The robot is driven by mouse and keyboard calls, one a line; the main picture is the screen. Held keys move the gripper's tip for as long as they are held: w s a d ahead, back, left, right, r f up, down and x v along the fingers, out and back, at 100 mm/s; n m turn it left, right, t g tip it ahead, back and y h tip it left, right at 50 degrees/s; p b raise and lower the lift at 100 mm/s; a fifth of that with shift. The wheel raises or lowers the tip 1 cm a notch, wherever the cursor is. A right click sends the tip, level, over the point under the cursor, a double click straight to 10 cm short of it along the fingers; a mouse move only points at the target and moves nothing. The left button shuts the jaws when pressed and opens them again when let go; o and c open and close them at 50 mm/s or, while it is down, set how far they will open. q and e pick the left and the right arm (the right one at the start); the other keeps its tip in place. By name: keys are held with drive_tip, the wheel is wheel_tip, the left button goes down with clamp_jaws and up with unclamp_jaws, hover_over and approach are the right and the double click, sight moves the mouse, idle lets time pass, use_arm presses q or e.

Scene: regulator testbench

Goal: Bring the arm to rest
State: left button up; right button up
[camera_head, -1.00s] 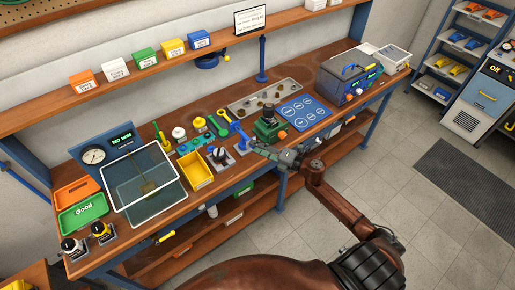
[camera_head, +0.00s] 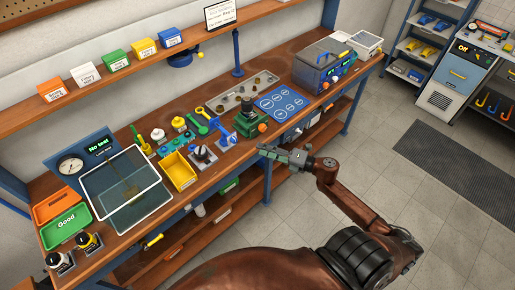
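My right arm (camera_head: 345,195) reaches in from the bottom right, with brown links and a black ribbed joint. My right gripper (camera_head: 264,150) is at the front edge of the workbench (camera_head: 222,168), just in front of the green regulator (camera_head: 249,120) with its black knob. It seems to hold nothing, but the finger gap is too small to tell. The green regulator stands upright on the bench, apart from the gripper as far as I can see. My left gripper is not in view.
Near the gripper are a blue clamp stand (camera_head: 226,135), a yellow bin (camera_head: 178,171) and a blue mat (camera_head: 281,102). A glass-covered frame (camera_head: 125,190), a green tray (camera_head: 66,226) and an orange tray (camera_head: 54,204) are at the left. The floor (camera_head: 385,180) at right is open.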

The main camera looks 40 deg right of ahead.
idle(0.6)
drive_tip(key=s+d+f+m+h, duration=0.1)
drive_tip(key=d+f+m+h, duration=0.3)
drive_tip(key=f, duration=0.6)
drive_tip(key=s+d+f+m+h, duration=0.2)
drive_tip(key=d+f+m, duration=0.35)
drive_tip(key=f, duration=0.35)
drive_tip(key=s+f+m+g+h, duration=0.15)
drive_tip(key=s+f+m, duration=0.35)
drive_tip(key=f, duration=0.6)
drive_tip(key=s+f+m+g+h, duration=0.1)
drive_tip(key=s+f+m+g, duration=0.15)
drive_tip(key=s+f, duration=0.6)
drive_tip(key=s+a+f+m+g, duration=0.2)
drive_tip(key=s+a+f+g, duration=0.15)
drive_tip(key=s+f, duration=0.45)
drive_tip(key=s+a+f+m+g, duration=0.2)
drive_tip(key=s+a+f, duration=0.35)
drive_tip(key=f, duration=0.45)
drive_tip(key=s+a+f+m+g, duration=0.1)
drive_tip(key=s+a+f+g, duration=0.1)
drive_tip(key=s+a, duration=0.3)
drive_tip(key=s+a+f+m+g, duration=0.2)
drive_tip(key=s+a+f, duration=0.3)
drive_tip(key=s, duration=0.7)
drive_tip(key=shift+a+f+m+y, duration=0.25)
drive_tip(key=shift+a+m+y, duration=0.1)
drive_tip(key=shift+y, duration=0.1)
